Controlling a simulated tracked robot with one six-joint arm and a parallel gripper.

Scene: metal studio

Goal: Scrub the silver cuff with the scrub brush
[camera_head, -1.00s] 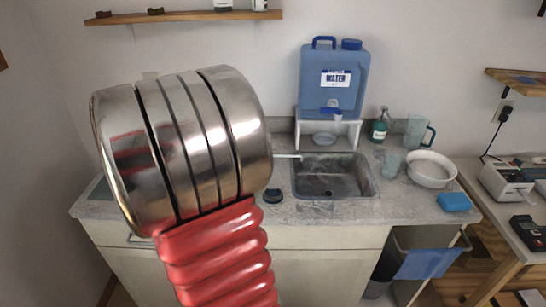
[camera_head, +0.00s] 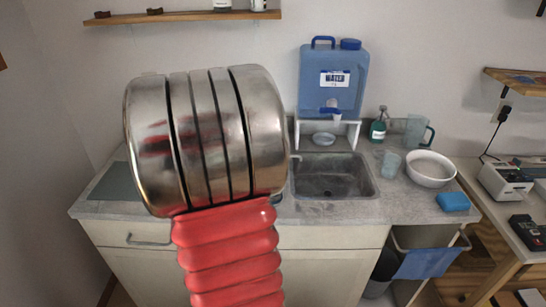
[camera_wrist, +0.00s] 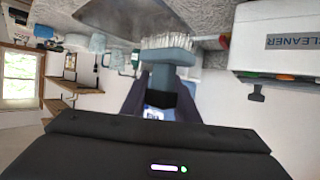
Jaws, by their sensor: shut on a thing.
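In the head view a large silver banded cuff (camera_head: 205,138) sits on top of a red ribbed sleeve (camera_head: 230,255), close to the camera and covering the left part of the counter. I cannot tell whether they are part of my own arm. In the wrist view my gripper (camera_wrist: 160,100) is shut on the scrub brush (camera_wrist: 165,54), a grey-blue head with white bristles. The bristles point to the top of that picture, where the grey counter shows. Contact with any surface cannot be made out. The gripper and brush do not show in the head view.
The sink (camera_head: 333,178) is right of the cuff, with a blue water jug (camera_head: 334,85) on a white stand behind it. A white bowl (camera_head: 431,170) and blue sponge (camera_head: 453,202) are on the right counter. A white box marked cleaner (camera_wrist: 285,45) is right in the wrist view.

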